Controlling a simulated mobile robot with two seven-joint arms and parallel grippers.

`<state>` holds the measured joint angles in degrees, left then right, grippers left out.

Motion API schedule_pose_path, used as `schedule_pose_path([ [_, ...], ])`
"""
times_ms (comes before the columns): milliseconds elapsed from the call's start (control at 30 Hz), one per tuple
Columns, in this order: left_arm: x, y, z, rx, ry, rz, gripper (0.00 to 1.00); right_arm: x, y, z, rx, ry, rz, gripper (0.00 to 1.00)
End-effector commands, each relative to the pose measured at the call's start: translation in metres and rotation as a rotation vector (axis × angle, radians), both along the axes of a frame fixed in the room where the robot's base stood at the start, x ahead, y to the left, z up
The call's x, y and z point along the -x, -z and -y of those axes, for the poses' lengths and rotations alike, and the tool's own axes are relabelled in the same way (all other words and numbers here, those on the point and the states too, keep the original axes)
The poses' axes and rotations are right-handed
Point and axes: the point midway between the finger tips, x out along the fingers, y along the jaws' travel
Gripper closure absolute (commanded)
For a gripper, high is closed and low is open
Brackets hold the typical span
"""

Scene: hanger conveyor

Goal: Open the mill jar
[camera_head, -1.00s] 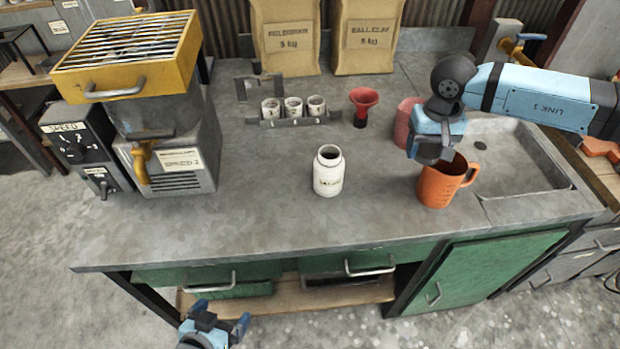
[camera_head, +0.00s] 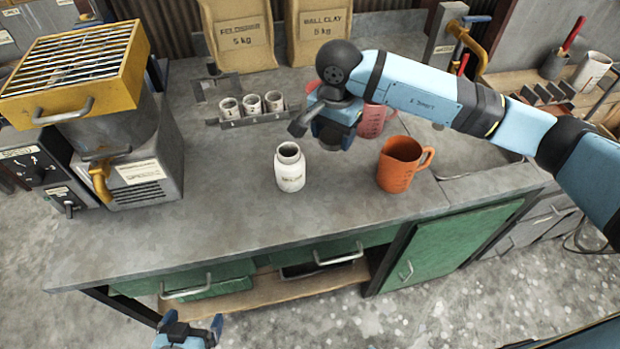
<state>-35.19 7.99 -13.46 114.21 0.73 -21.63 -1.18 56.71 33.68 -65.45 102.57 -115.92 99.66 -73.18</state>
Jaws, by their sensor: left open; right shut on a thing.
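A white jar (camera_head: 290,172) with a label stands upright on the bench, near its middle. My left gripper (camera_head: 190,328) is open and empty, low in front of the bench, below the drawers.
An orange jug (camera_head: 398,165) stands right of the jar, with a pink jug (camera_head: 372,120) behind it. Several small cups sit in a rack (camera_head: 236,121) behind. A machine with a yellow grate (camera_head: 75,70) stands left. The bench front (camera_head: 200,225) is clear.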

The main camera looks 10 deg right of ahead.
Motion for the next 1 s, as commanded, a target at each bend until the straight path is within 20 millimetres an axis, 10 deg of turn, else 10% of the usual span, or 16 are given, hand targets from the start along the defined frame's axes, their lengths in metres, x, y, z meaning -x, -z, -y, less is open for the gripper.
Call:
schedule_pose_path([
  [400, 0.000, -0.015, 0.000, 0.000, 0.000, 0.000, 0.00, 0.001, 0.109, -0.001, -0.001, -0.003, -0.005, 0.68],
  [1000, 0.000, -0.021, 0.000, 0.001, 0.000, -0.001, 0.00, 0.000, 0.176, 0.000, 0.000, -0.004, -0.001, 0.68],
])
